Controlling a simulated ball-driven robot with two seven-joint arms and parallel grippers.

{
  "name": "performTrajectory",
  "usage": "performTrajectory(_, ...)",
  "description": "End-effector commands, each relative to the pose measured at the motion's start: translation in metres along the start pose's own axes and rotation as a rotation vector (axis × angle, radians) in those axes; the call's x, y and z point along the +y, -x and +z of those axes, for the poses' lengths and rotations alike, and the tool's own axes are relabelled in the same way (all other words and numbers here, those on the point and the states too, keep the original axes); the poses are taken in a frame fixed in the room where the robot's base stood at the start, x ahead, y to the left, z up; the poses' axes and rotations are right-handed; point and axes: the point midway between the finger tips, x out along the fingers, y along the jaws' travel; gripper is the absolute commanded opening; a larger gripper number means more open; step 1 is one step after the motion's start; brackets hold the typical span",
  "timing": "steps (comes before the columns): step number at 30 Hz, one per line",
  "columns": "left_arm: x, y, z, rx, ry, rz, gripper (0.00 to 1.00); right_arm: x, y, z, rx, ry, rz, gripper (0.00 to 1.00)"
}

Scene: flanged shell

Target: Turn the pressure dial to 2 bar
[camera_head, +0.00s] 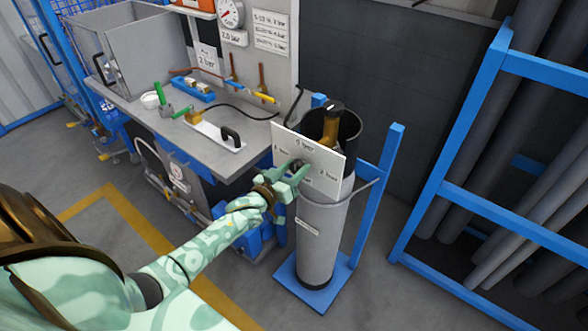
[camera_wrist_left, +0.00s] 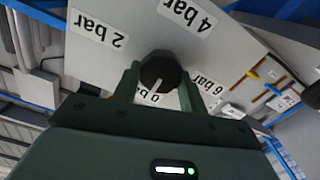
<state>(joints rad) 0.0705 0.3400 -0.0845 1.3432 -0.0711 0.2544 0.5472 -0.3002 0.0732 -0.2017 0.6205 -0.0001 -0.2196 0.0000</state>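The pressure dial is a round black knob (camera_wrist_left: 160,72) with a white pointer line, on a white panel (camera_wrist_left: 235,50). In the left wrist view the pointer is toward the "0 bar" label, and "2 bar" is at the upper left. In the head view the panel (camera_head: 328,160) leans in front of a grey cylinder (camera_head: 322,230). My left gripper (camera_head: 296,172) is at the panel and hides most of the dial. In the left wrist view its fingers (camera_wrist_left: 159,85) flank the knob, with no clear gap on either side. My right gripper is out of view.
A workbench (camera_head: 225,155) with a "2 bar" card (camera_head: 207,62), a gauge (camera_head: 231,13) and tools stands at the left. The cylinder stands on a blue base (camera_head: 345,270). A blue rack (camera_head: 480,215) of grey pipes is at the right. Floor in front is clear.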

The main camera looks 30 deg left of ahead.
Motion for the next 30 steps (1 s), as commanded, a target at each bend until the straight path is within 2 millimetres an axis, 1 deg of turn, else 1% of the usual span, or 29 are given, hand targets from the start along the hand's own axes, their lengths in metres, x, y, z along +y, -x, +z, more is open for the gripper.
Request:
performTrajectory(7, 0.0002, 0.0002, 0.0000, 0.000, -0.016, 0.000, 0.19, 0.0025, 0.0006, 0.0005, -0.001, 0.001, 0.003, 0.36)
performTrajectory(14, 0.0008, 0.0003, -0.0002, 0.000, -0.111, 0.000, 0.19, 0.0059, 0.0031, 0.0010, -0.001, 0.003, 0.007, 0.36)
performTrajectory(20, 0.0013, 0.0003, -0.0003, 0.000, -0.269, -0.001, 0.19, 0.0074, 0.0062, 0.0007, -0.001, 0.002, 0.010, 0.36)
performTrajectory(30, 0.0031, 0.0003, 0.0015, -0.001, -0.592, -0.001, 0.19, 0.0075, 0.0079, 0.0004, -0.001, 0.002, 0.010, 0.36)
